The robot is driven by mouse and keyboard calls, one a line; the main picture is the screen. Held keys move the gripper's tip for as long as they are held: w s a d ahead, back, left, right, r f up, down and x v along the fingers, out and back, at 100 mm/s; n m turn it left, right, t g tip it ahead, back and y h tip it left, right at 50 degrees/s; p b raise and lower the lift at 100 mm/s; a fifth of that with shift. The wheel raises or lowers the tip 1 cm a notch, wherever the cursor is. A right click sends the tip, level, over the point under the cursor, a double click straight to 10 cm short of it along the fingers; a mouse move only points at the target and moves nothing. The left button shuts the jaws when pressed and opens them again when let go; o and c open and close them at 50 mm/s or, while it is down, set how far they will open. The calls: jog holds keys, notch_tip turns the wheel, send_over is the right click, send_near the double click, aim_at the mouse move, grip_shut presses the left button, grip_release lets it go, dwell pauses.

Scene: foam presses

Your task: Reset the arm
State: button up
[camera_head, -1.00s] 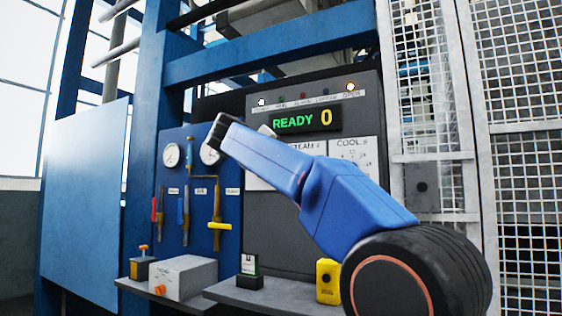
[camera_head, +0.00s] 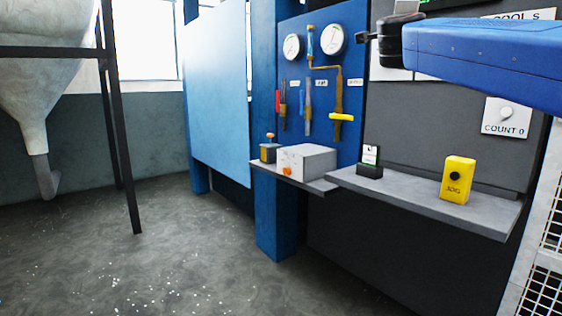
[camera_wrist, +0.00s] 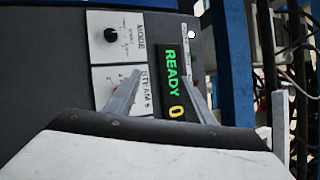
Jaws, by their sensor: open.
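My blue arm (camera_head: 490,58) reaches in from the right at the top of the head view. My gripper (camera_head: 368,37) is at its left end, in front of the press panel and right of the gauges. In the wrist view my gripper (camera_wrist: 163,88) shows two grey fingers spread apart with nothing between them. Past the fingers is the display (camera_wrist: 173,82) reading READY 0, turned sideways. A white plate with a black knob (camera_wrist: 111,35) is at its left.
Below the arm is a grey shelf (camera_head: 430,199) with a yellow JOG box (camera_head: 457,180) and a small black stand (camera_head: 369,170). A white box (camera_head: 307,161) is further left. Pipes and a yellow valve handle (camera_head: 341,117) are on the blue panel.

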jog(key=s+a+f+n+g+y, duration=0.1)
jog(key=s+a+f+n+y, duration=0.4)
jog(key=f, duration=0.5)
jog(key=s+a+f+n+g+y, duration=0.2)
jog(key=s+f+n+y, duration=0.15)
jog(key=f+n, duration=0.45)
jog(key=s+a+f+n+g+y, duration=0.1)
jog(key=s+a+f+n+y, duration=0.4)
jog(key=f, duration=0.6)
jog(key=s+d+f+n+g+h, duration=0.1)
jog(key=s+d+f+n+g, duration=0.1)
jog(key=s+f, duration=0.6)
jog(key=s+d+f+n+g+h, duration=0.1)
jog(key=s+d+f+n+g, duration=0.1)
jog(key=s+f+g, duration=0.3)
jog(key=s+d+f+n+g+h, duration=0.2)
jog(key=s+f, duration=1)
jog(key=f, duration=1)
jog(key=shift+s+d+f+g, duration=0.15)
jog(key=shift+d+f+g, duration=0.25)
jog(key=shift+d+g, duration=0.65)
